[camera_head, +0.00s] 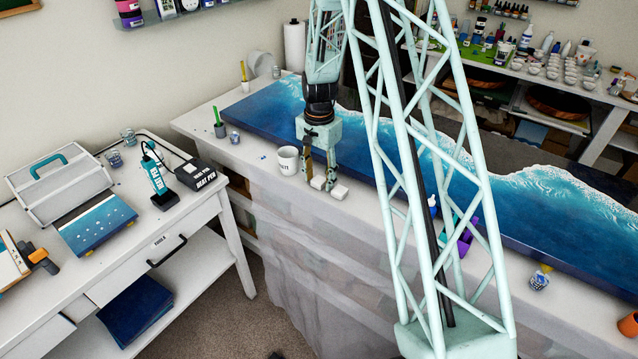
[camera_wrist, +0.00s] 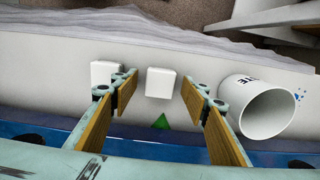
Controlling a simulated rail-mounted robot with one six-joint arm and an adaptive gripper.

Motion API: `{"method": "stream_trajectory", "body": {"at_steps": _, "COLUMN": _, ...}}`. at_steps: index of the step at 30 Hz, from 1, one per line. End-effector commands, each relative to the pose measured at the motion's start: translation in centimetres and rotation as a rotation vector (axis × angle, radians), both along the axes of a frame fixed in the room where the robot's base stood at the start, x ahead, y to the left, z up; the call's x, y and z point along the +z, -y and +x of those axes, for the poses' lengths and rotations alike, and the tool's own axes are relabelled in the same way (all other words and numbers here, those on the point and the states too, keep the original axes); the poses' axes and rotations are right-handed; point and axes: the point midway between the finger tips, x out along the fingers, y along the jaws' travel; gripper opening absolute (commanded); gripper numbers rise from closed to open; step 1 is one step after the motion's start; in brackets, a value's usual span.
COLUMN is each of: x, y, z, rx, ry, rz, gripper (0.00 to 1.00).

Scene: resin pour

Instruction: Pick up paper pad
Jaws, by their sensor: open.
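Two small white blocks that look like paper pads lie on the white cloth-covered table. In the head view one pad (camera_head: 317,184) is on the left and the other pad (camera_head: 339,192) on the right. In the wrist view one pad (camera_wrist: 161,83) shows in the gap between my fingertips, with space on both sides. The other pad (camera_wrist: 103,73) is at the left finger's outer side, partly hidden by it. My gripper (camera_head: 321,180), also in the wrist view (camera_wrist: 160,80), is open, points down and holds nothing. Its height above the pads is unclear.
The long blue resin panel (camera_head: 350,140) lies behind. A small green piece (camera_wrist: 161,122) shows between my fingers. The table's front edge is near.

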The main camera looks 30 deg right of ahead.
Motion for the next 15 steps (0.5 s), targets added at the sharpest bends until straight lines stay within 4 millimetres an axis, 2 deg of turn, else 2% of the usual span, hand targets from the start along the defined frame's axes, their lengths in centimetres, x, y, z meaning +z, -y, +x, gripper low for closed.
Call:
{"method": "stream_trajectory", "body": {"at_steps": 12, "x": 0.04, "y": 0.0, "z": 0.01, "rx": 0.0, "ry": 0.0, "rz": 0.0, "gripper": 0.42}}
{"method": "stream_trajectory", "body": {"at_steps": 15, "x": 0.04, "y": 0.0, "z": 0.01, "rx": 0.0, "ry": 0.0, "rz": 0.0, "gripper": 0.34}}
